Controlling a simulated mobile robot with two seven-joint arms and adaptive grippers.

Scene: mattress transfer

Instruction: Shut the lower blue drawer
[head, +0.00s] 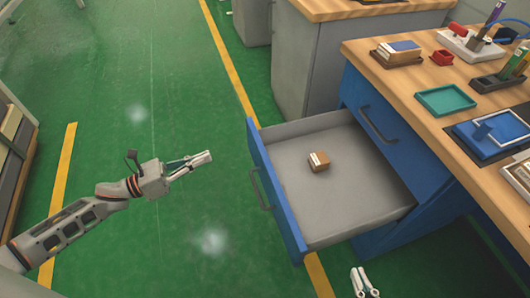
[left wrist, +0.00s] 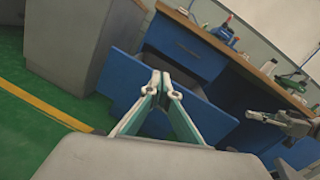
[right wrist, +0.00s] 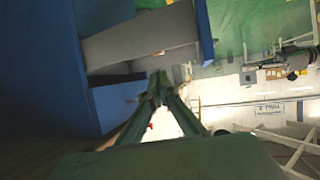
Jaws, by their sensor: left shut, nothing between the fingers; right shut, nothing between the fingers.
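The lower blue drawer (head: 275,195) stands pulled out from the blue cabinet, with a dark handle on its front and a small brown-and-white box (head: 319,162) inside. My left gripper (head: 208,157) is shut and empty, to the left of the drawer front and apart from it. In the left wrist view the blue drawer front (left wrist: 215,112) shows beyond the fingertips (left wrist: 160,76). My right gripper (head: 360,276) is shut and empty at the bottom edge, near the drawer's near side. In the right wrist view the drawer's grey side (right wrist: 140,45) shows beyond its fingertips (right wrist: 158,80).
A closed upper blue drawer (head: 385,120) sits under the wooden worktop (head: 425,85), which holds trays, tools and boxes. A grey cabinet (head: 310,70) stands behind. The green floor (head: 170,80) left of the drawer is clear.

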